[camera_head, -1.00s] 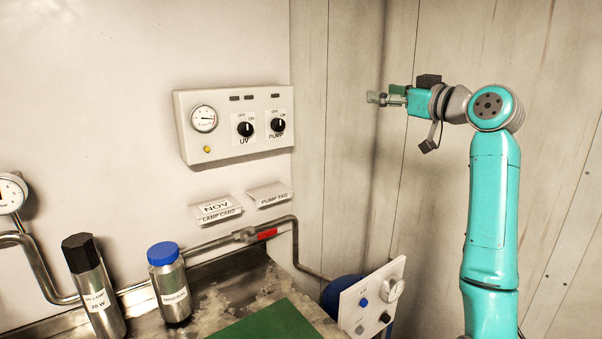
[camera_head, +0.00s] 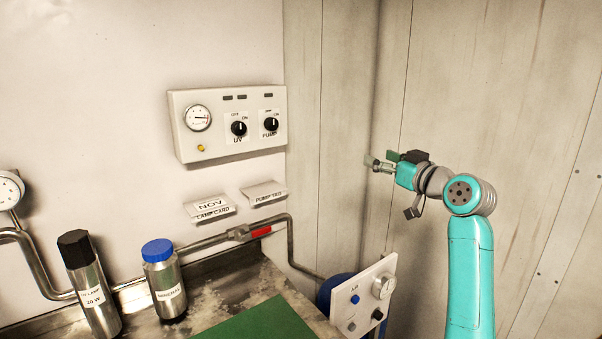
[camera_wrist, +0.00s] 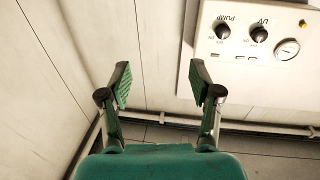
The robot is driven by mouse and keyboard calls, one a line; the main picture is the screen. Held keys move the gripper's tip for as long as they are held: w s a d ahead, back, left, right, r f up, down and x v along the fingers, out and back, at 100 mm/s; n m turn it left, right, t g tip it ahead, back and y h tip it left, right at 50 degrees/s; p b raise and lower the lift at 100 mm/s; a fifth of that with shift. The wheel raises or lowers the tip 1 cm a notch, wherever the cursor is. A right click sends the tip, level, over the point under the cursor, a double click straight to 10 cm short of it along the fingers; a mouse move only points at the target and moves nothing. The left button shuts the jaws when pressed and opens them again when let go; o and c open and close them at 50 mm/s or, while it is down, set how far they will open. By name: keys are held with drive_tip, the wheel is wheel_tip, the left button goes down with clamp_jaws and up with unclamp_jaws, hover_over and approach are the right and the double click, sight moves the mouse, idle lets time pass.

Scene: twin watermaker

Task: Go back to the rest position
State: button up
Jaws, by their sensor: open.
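My gripper (camera_head: 378,163) is at the right of the head view, in front of the corner of the panelled wall. It is raised well above the bench and clear of everything around it. In the wrist view my gripper (camera_wrist: 160,88) shows its two green-padded fingers spread apart with nothing between them. The control panel (camera_head: 228,124), a white box with a gauge and UV and PUMP knobs, is on the wall left of the gripper. The panel also shows upside down at the upper right of the wrist view (camera_wrist: 255,75).
A capped lamp canister (camera_head: 92,290) and a blue-lidded bottle (camera_head: 164,285) stand on the bench by a green mat (camera_head: 265,325). A pipe with a red-handled valve (camera_head: 260,232) runs behind. A small white panel (camera_head: 365,298) stands below the gripper. The air around the gripper is free.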

drive_tip(key=s+f+m+h, duration=0.2)
drive_tip(key=s+f, duration=0.2)
drive_tip(key=f, duration=1)
drive_tip(key=s+f+m+h, duration=0.2)
drive_tip(key=s+f, duration=0.2)
drive_tip(key=f, duration=0.9)
drive_tip(key=s+f+m+h, duration=0.3)
drive_tip(key=s+f, duration=1.4)
drive_tip(key=s, duration=0.1)
drive_tip(key=s+f+h, duration=0.1)
drive_tip(key=s+f, duration=0.2)
drive_tip(key=s, duration=0.8)
drive_tip(key=s+f+h, duration=0.1)
drive_tip(key=s+f, duration=0.2)
drive_tip(key=s, duration=0.7)
drive_tip(key=s+r, duration=0.4)
drive_tip(key=s, duration=0.6)
drive_tip(key=s+a+r+n+g, duration=0.1)
drive_tip(key=s+r, duration=0.3)
drive_tip(key=s, duration=0.6)
drive_tip(key=shift+s+r, duration=0.15)
drive_tip(key=shift+s, duration=0.25)
